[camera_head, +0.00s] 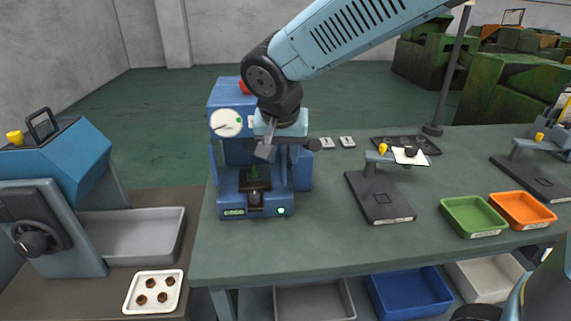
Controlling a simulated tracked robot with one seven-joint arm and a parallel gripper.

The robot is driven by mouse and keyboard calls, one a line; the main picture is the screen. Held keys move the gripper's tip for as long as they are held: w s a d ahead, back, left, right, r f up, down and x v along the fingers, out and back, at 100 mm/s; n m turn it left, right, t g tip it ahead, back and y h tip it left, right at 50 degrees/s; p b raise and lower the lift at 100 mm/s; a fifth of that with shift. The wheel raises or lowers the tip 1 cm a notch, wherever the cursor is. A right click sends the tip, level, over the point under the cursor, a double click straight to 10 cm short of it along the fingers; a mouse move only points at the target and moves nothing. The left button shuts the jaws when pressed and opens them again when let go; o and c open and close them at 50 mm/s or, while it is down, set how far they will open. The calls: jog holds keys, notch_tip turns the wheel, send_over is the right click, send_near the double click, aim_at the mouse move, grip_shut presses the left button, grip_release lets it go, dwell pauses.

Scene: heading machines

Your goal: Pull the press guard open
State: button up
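The blue press (221,185) stands at the left end of the green-topped bench, with a round dial gauge (226,122) on its upper left. Its lower front shows a dark die area (255,180) and a lit green button (281,211). I cannot clearly make out the guard; my arm covers much of the upper front. My gripper (265,148) is in front of the upper press, pointing down. A dark bar ending in a round knob (314,144) sticks out to the right beside it. Whether the gripper touches this bar, and whether its fingers are open, I cannot tell.
A black fixture (381,198) stands right of the press, with green (474,217) and orange trays (521,211) beyond. A thin post (453,70) rises at the bench back. Another blue machine (60,160) is at left. The bench front between press and green tray is clear.

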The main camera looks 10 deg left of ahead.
aim_at(284, 161)
jog(key=shift+x, duration=2.25)
jog(key=shift+c, duration=0.4)
grip_shut()
jog(key=shift+s+d, duration=0.1)
